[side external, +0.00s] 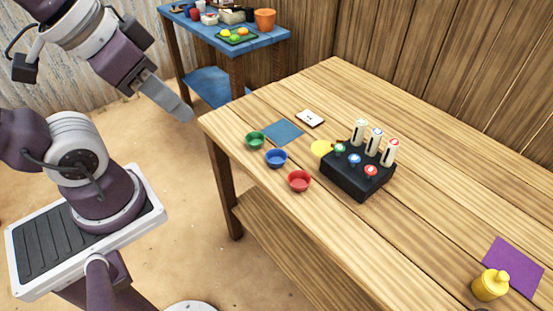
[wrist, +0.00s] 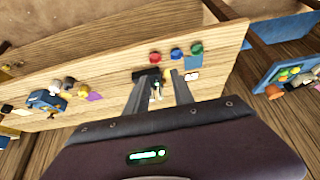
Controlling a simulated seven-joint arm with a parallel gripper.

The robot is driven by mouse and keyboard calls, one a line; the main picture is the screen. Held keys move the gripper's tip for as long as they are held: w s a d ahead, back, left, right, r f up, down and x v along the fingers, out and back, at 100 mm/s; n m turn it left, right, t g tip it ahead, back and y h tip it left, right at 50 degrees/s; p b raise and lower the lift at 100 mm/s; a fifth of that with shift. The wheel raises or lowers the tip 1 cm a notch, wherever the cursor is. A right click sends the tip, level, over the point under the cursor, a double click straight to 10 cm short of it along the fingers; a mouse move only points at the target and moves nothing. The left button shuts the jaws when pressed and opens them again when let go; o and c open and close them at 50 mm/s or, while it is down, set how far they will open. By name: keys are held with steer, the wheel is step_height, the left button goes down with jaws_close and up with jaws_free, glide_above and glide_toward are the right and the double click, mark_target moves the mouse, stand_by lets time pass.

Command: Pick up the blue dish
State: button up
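The blue dish (side external: 276,159) is a small round bowl on the wooden table near its left edge. It stands between the green dish (side external: 255,140) and the red dish (side external: 299,181). In the wrist view the blue dish (wrist: 176,54) sits beyond my fingertips, again between red and green. My gripper (side external: 180,108) is up in the air to the left of the table, well apart from the dishes. In the wrist view its two fingers (wrist: 162,82) stand apart with nothing held between them.
A black box (side external: 357,175) with coloured knobs and upright labelled tubes stands right of the dishes. A blue mat (side external: 283,132), white card (side external: 310,118) and yellow disc (side external: 321,148) lie nearby. A blue side table (side external: 222,44) stands behind.

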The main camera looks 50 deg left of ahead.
steer(key=n+g+h, duration=0.3)
steer(key=g, duration=0.2)
glide_above(276, 159)
steer(key=s+a, duration=0.2)
steer(key=a, duration=0.2)
step_height(276, 159, down, 24)
steer(key=f, duration=0.1)
steer(key=shift+n, duration=0.3)
steer(key=x, duration=0.7)
steer(key=shift+d, duration=0.15)
jaws_close()
